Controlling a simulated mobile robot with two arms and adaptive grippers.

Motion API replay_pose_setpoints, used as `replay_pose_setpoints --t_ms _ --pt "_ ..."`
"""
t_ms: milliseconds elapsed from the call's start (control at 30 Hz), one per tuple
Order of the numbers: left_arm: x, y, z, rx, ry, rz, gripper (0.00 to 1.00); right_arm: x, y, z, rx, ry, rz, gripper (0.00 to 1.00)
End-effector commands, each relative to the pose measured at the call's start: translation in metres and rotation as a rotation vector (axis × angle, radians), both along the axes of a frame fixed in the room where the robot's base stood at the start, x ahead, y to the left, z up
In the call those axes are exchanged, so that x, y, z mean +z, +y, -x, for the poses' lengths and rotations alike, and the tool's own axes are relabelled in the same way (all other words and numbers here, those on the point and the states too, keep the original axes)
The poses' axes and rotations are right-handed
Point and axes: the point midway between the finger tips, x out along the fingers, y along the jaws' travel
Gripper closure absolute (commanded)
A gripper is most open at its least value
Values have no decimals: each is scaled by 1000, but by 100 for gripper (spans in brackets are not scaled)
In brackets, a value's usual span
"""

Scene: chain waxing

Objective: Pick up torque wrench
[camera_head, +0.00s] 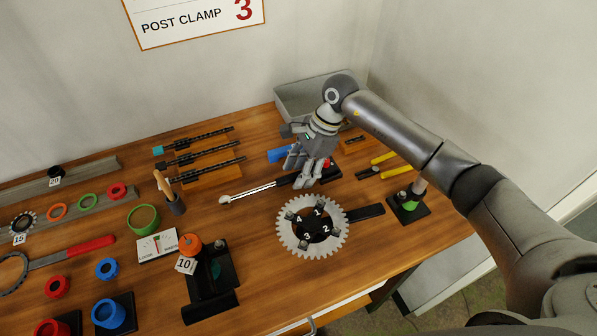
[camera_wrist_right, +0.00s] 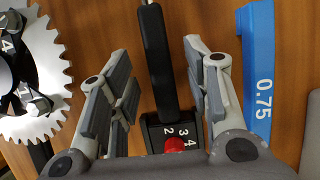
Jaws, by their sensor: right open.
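The torque wrench (camera_head: 252,191) lies on the wooden bench, with a pale round head at its left end, a silver shaft and a black handle running right. My right gripper (camera_head: 305,180) is over the handle end, its fingers pointing down and hiding part of it. In the right wrist view my open gripper (camera_wrist_right: 156,58) has one finger on each side of the black handle (camera_wrist_right: 157,50), with visible gaps. My left gripper is not in view.
A toothed chainring (camera_head: 283,228) on a numbered mount stands just in front of the wrench; a blue 0.75 tool (camera_wrist_right: 259,70) lies close behind. A grey bin (camera_head: 296,103) is at the back. Black tools on a wooden rack (camera_head: 213,177) lie behind left.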

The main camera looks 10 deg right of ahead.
Motion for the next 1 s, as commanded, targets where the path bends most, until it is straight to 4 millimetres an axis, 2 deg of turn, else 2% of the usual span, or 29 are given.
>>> replay_pose_setpoints --t_ms 200,233,567,1000 --pt "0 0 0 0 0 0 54 -1 0 0 0 -1 1 55" --pt "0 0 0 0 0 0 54 -1 0 0 0 -1 1 58" --pt "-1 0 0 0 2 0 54 -1 0 0 0 -1 1 100" --pt "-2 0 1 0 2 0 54 3 0 -1 0 -4 -2 100"
